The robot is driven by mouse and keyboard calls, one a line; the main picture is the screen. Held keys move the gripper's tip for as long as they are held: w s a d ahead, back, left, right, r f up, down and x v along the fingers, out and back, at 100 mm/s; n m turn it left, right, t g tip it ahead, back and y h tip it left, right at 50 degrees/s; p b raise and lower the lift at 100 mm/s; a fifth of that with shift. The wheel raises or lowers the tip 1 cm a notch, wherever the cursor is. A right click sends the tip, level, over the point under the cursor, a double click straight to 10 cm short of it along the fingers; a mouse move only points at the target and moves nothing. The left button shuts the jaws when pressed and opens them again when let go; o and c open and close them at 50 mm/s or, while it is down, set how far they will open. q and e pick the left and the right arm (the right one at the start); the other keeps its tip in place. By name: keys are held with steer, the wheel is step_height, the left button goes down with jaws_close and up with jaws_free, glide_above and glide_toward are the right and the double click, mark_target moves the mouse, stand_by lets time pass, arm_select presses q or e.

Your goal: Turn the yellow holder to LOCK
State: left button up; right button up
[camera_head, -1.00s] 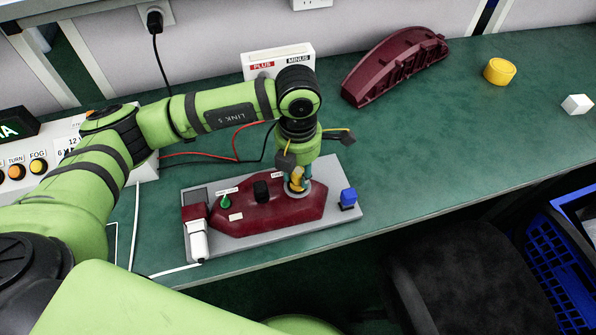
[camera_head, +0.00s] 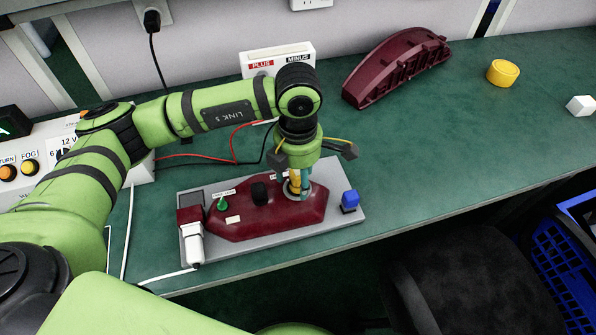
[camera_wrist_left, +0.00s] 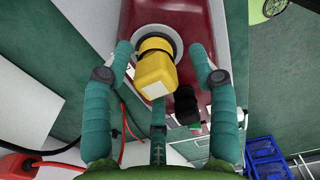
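The yellow holder (camera_head: 295,183) sits in a pale round seat on the right part of a dark red lamp housing (camera_head: 240,228). The LOCK marking cannot be read; a label beside the seat is partly hidden by the gripper. My right gripper is not in view.
The housing lies on a grey plate (camera_head: 330,231) with a green knob (camera_head: 223,203), a black knob (camera_head: 259,193), a white connector (camera_head: 193,248) and a blue block (camera_head: 349,199). Red and black wires run behind. The bench right of the plate is clear.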

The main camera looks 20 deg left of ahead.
arm_select(q)
steer(key=shift+w+r, duration=0.15)
steer(key=shift+r, duration=0.25)
step_height(320, 180, up, 12)
steer(key=shift+f, duration=0.25)
